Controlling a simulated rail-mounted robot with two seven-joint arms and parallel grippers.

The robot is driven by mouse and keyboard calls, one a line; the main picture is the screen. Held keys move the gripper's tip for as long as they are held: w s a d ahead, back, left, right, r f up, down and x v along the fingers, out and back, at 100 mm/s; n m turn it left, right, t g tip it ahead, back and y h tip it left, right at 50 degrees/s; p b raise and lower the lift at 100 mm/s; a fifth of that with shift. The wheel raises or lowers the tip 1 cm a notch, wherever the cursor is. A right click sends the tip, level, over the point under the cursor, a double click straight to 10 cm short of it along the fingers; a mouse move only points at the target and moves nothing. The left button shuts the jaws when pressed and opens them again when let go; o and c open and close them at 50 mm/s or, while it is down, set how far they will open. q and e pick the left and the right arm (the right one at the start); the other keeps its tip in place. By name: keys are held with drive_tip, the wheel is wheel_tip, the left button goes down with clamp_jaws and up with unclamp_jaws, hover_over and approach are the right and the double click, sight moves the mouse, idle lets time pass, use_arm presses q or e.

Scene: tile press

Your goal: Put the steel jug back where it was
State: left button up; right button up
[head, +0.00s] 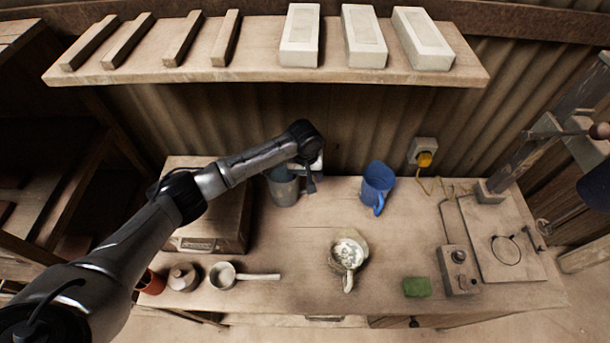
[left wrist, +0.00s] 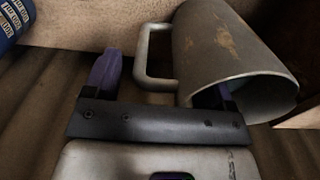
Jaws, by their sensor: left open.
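The steel jug (head: 284,187) stands upright on the workbench at the back, left of the blue jug and partly hidden behind my left arm's end. In the left wrist view the grey, rust-marked jug (left wrist: 222,45) fills the upper right, its handle toward the left. My left gripper (head: 311,184) is at the jug's handle side. In the left wrist view its two purple fingers are spread apart, with the handle between them; the right finger is close to the jug's wall, and I cannot tell if it touches. My right gripper is not in view.
A blue jug (head: 377,184) stands to the right. A wooden box (head: 215,225) lies left. A shelf (head: 270,73) hangs above.

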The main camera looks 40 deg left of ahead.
use_arm(q)
wheel_tip(320, 180, up, 12)
drive_tip(key=p, duration=0.1)
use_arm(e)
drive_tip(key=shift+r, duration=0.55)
